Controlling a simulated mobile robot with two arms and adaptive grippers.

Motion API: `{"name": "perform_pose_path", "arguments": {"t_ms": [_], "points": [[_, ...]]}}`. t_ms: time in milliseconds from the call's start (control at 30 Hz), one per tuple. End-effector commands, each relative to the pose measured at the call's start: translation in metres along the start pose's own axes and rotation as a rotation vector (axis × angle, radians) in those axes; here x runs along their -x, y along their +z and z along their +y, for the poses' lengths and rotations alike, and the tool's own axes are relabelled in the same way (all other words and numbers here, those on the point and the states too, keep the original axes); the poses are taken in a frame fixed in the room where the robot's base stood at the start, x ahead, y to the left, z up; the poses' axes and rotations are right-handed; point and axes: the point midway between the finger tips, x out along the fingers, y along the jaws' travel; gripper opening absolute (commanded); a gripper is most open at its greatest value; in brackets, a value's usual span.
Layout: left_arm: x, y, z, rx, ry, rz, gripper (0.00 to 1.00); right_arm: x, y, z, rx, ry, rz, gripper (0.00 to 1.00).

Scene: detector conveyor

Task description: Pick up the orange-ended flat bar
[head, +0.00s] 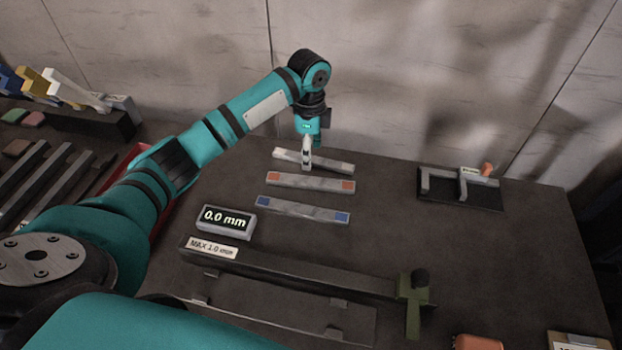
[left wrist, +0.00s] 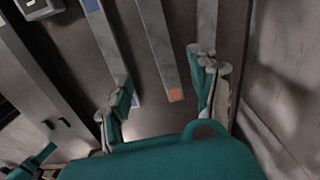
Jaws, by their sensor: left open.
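The orange-ended flat bar (head: 310,182) is a grey bar with an orange patch at each end, lying on the dark table between two similar bars. In the left wrist view the orange-ended flat bar (left wrist: 157,48) runs between my fingers, one orange end showing. My left gripper (head: 307,158) points down over the bars, beside the pale-ended one in the head view. In the left wrist view my left gripper (left wrist: 161,75) is open, its fingers apart on either side of the orange-ended bar. Its height above the bar is hard to judge. My right gripper is not in view.
A pale-ended bar (head: 340,167) lies behind and a blue-ended bar (head: 303,209) in front, both close by. A 0.0 mm display (head: 226,220) and a long dark rail (head: 300,273) with a green block (head: 415,290) lie nearer. A dark fixture (head: 460,190) stands right; table between is clear.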

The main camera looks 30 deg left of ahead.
Motion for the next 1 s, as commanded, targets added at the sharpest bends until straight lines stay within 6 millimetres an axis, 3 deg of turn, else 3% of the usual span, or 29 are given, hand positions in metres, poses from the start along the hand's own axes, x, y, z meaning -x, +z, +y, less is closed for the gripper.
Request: {"name": "perform_pose_path", "arguments": {"t_ms": [200,467,700,1000], "points": [[-0.041,-0.001,0.001,-0.001,0.003,0.0,0.62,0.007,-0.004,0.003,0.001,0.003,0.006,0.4],[-0.059,0.0,0.0,0.0,0.003,-0.001,0.62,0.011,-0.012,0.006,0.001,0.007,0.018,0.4],[-0.095,-0.001,-0.001,0.0,0.003,0.0,0.62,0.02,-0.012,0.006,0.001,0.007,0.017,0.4],[-0.106,-0.001,-0.001,-0.001,-0.001,0.0,0.62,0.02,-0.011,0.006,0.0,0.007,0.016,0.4]]}}
